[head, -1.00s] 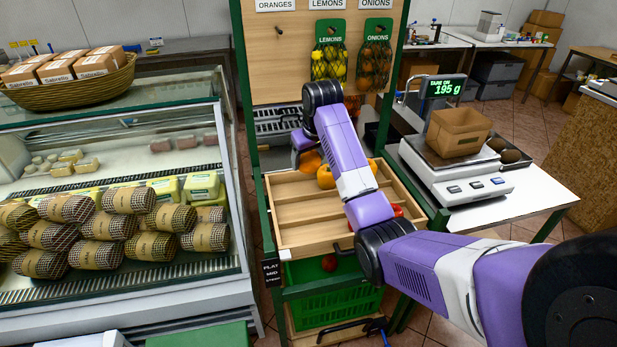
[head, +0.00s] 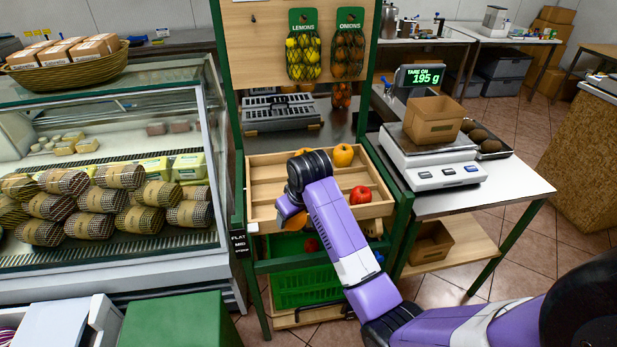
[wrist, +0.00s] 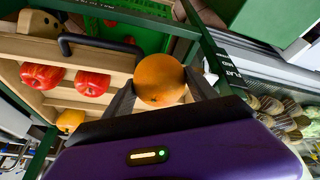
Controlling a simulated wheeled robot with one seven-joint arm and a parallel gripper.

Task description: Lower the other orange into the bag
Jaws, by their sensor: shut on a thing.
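My gripper (wrist: 158,92) is shut on an orange (wrist: 160,72), with one dark finger on each side of it in the wrist view. In the head view the orange (head: 290,217) shows partly behind my wrist, over the front left of the wooden tray (head: 265,176). The fingers are hidden there by my arm. An open brown paper container (head: 432,122) stands on the scale at the right. Net bags of lemons (head: 303,57) and onions (head: 349,55) hang on the back board. I cannot tell which of these is the task's bag.
Another orange fruit (head: 343,155) and a red apple (head: 360,195) lie in the tray. A green crate (head: 300,287) is below it. The scale (head: 430,172) stands right, with its display (head: 425,76) reading 195 g. A glass display case (head: 110,215) is close on the left.

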